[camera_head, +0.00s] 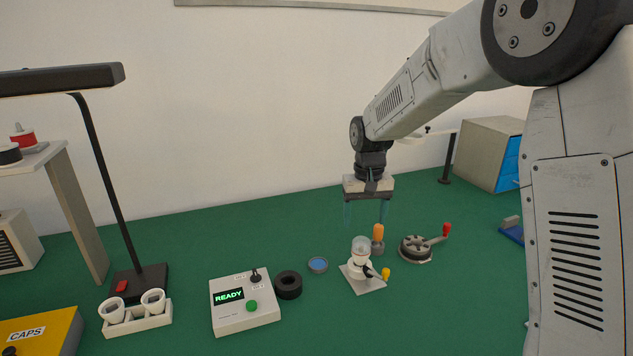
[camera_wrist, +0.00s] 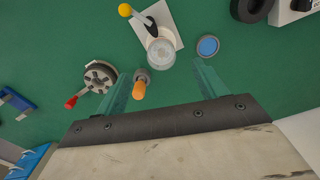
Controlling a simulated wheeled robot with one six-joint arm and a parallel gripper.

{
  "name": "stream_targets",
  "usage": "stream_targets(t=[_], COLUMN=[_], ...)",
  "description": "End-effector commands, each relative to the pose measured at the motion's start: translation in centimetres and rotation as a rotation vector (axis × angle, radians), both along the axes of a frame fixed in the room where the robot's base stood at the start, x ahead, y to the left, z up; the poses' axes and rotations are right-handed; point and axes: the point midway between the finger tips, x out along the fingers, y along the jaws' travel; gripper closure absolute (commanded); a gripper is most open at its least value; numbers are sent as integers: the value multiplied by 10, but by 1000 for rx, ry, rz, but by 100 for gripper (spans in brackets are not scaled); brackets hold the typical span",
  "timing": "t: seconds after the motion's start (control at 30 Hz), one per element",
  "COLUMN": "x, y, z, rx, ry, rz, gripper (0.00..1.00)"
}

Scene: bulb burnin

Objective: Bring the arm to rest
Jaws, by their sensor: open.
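My arm reaches in from the right in the head view, and my gripper (camera_head: 367,212) points down above the green bench. In the wrist view my gripper (camera_wrist: 160,82) has its two green fingers spread wide apart. It is open, with nothing held between the fingers. Below it, an orange-handled tool (camera_head: 378,233) stands in a grey holder; it also shows in the wrist view (camera_wrist: 139,89). A clear cup-like part sits on a white clamp fixture (camera_head: 362,270) with a yellow knob, also seen in the wrist view (camera_wrist: 160,45).
A grey round device with a red-knobbed crank (camera_head: 416,248) stands right of the fixture. A blue-topped disc (camera_head: 318,265), a black ring (camera_head: 288,285) and a control box reading READY (camera_head: 245,304) lie left. A lamp (camera_head: 104,180) and white cup rack (camera_head: 137,318) stand further left.

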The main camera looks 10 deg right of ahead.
Motion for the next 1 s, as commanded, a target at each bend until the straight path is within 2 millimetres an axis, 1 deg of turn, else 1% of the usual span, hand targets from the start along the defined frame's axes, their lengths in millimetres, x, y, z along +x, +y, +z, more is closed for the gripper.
stream_targets(t=[0.07,0.1,0.13,0.17,0.37,0.4,0.47,0.5,0.57,0.6,0.8,0.9,1.0], x=[-13,-23,-34,-47,-124,-140,-165,-182,-208,-224,-299,-330,-353], y=[-1,-1,-2,-3,-10,-12,-15,-16,-19,-20,-26,-28,-29], z=[-8,-12,-11,-8,27,34,46,53,62,67,83,86,88], rx=[-2,-3,-4,-4,-3,-3,-2,-1,0,0,1,1,0], ry=[38,64,81,95,130,131,129,125,120,113,66,27,-17], rz=[8,14,19,25,48,52,55,58,61,63,67,66,61], gripper=[29,29,29,29,29,29,29,29,29,29,29,29,29])
